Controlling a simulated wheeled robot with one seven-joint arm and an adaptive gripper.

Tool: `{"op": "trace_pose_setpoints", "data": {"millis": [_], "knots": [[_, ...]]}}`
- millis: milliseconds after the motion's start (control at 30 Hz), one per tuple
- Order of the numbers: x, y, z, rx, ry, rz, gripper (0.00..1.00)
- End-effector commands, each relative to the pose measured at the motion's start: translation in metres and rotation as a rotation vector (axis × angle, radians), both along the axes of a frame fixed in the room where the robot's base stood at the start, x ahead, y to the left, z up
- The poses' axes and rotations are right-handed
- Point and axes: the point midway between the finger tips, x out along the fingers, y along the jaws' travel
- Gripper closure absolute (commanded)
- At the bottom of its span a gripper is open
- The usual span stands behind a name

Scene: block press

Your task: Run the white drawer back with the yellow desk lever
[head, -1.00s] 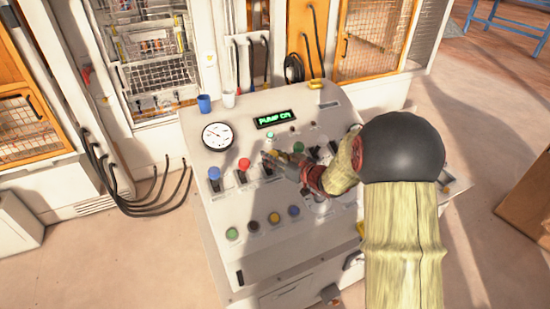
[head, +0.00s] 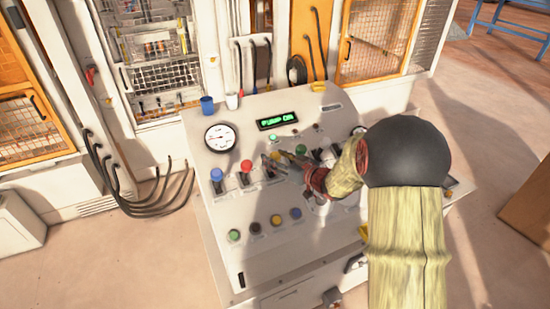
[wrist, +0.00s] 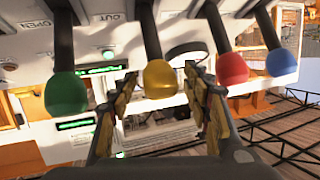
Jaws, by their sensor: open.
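The yellow lever knob (wrist: 160,80) hangs in the middle of the wrist view, between the two fingers of my open gripper (wrist: 160,92). A gap shows on both sides of the knob, so I am not holding it. In the head view my gripper (head: 274,160) is over the upper lever row of the desk (head: 225,255), right of the red knob, and hides the yellow knob. I cannot tell which part is the white drawer.
Beside the yellow lever are a green knob (wrist: 66,92) and a red knob (wrist: 231,68), then a blue knob (wrist: 281,62). The desk's display (head: 277,120) reads PUMP ON. Several buttons line the lower desk. Cups (head: 207,104) stand at its back edge.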

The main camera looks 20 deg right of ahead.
Motion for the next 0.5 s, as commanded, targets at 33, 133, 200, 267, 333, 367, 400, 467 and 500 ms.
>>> {"op": "trace_pose_setpoints", "data": {"millis": [33,133,200,267,333,367,400,467,500], "knots": [[-0.005,-0.002,0.002,0.000,-0.001,-0.002,0.51],[-0.019,-0.007,0.006,0.000,-0.001,-0.003,0.51],[-0.031,-0.010,0.009,-0.002,-0.001,-0.004,0.51],[-0.043,-0.014,0.013,-0.002,-0.002,-0.005,0.51],[-0.057,-0.018,0.016,-0.002,-0.001,-0.005,0.51],[-0.063,-0.020,0.017,-0.002,-0.001,-0.005,0.51],[-0.070,-0.022,0.019,-0.001,-0.002,-0.004,0.51],[-0.080,-0.024,0.021,0.000,-0.001,-0.003,0.51],[-0.086,-0.026,0.023,-0.001,-0.001,-0.004,0.51]]}}
